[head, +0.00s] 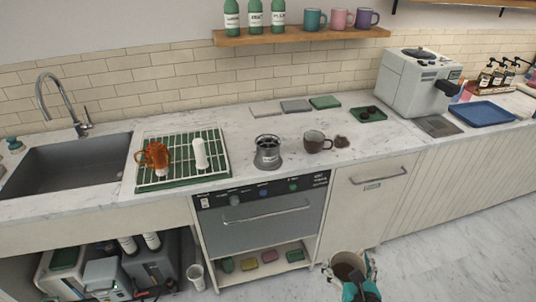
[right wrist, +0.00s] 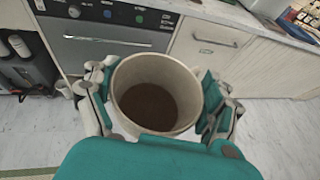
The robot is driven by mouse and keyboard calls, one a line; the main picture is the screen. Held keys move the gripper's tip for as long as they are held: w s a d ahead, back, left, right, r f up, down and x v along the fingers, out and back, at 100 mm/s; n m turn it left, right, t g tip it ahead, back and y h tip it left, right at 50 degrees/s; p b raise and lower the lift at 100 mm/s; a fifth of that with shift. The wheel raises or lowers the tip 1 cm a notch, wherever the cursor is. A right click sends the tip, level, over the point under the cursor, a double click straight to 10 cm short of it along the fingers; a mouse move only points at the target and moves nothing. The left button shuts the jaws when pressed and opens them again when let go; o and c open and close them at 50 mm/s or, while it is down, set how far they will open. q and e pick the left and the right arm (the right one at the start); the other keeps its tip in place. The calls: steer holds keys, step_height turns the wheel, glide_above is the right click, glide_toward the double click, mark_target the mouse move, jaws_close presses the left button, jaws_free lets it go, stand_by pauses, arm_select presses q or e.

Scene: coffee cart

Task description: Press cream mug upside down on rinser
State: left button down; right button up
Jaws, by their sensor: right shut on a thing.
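The cream mug (head: 341,258) is at the lower right of the head view, in front of the counter. My right gripper (head: 362,284) is shut on it. In the right wrist view, the cream mug (right wrist: 155,78) sits between the two fingers of my right gripper (right wrist: 157,105). Its opening faces up toward the camera, and its inside is dark brown at the bottom. A round grey metal device (head: 267,155), which looks like the rinser, stands on the counter above the front panel. The mug is well apart from it. My left gripper is not in view.
A rack (head: 218,174) with an orange mug (head: 154,157) and a white cylinder (head: 200,155) is left. A coffee machine (head: 412,88) stands at the back right.

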steer(key=shift+w, duration=0.75)
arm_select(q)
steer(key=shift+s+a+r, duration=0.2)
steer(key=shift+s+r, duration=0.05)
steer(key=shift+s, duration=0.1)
arm_select(e)
steer(key=shift+s, duration=0.1)
steer(key=n+h+p, duration=0.1)
steer(key=p, duration=0.1)
steer(key=n+h+p, duration=0.1)
steer(key=n+p, duration=0.1)
steer(key=p, duration=0.1)
steer(key=shift+r, duration=0.35)
steer(key=shift+f+n+h, duration=0.1)
steer(key=shift+n+h, duration=0.2)
steer(key=shift+f, duration=0.1)
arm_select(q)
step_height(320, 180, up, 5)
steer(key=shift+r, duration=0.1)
arm_select(e)
steer(key=shift+f, duration=0.15)
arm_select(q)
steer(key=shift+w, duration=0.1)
